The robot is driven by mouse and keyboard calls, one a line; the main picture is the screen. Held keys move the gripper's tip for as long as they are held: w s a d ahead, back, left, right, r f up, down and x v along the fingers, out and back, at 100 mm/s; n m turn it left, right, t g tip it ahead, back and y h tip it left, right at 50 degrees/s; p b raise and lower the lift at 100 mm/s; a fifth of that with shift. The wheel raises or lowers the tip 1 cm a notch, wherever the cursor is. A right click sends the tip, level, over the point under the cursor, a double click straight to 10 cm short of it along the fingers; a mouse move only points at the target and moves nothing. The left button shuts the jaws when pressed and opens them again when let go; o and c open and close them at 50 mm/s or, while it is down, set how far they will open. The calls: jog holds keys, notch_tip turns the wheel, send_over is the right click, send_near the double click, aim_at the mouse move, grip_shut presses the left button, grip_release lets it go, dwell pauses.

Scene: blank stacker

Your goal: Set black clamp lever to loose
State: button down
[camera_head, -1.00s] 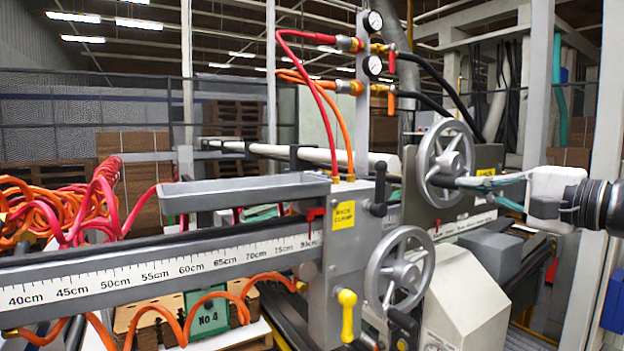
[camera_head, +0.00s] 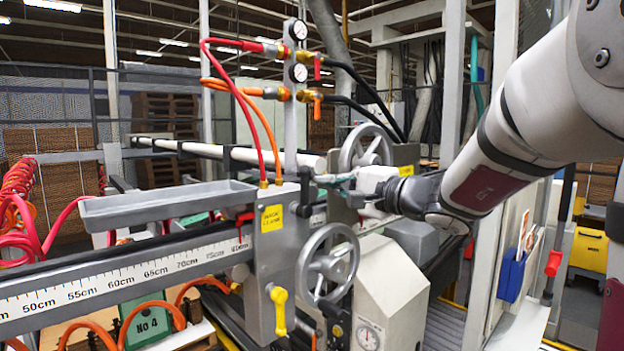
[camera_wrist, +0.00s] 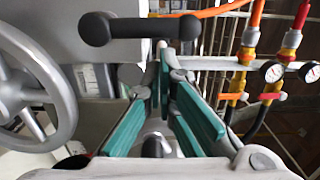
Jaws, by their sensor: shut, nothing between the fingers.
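The black clamp lever (camera_head: 304,194) is on the grey clamp block, beside the yellow "BACK CLAMP" label (camera_head: 272,218) in the head view. In the wrist view the lever (camera_wrist: 140,29) is a dark bar with a rounded knob at each end, across the top. My gripper (camera_head: 322,181), with green finger pads, reaches in from the right, its tips close to the lever. In the wrist view the fingertips of my gripper (camera_wrist: 163,62) are together and empty, at or just below the bar. I cannot tell whether they touch it.
A grey handwheel (camera_head: 328,264) is below the lever, and another handwheel (camera_head: 366,152) is behind my gripper. A yellow lever (camera_head: 279,308) is low on the block. Gauges (camera_head: 298,72) with red and orange hoses rise above. A grey tray (camera_head: 165,205) lies left.

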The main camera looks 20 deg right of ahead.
aim_at(304, 182)
jog(key=shift+a+b, duration=0.15)
jog(key=shift+b, duration=0.25)
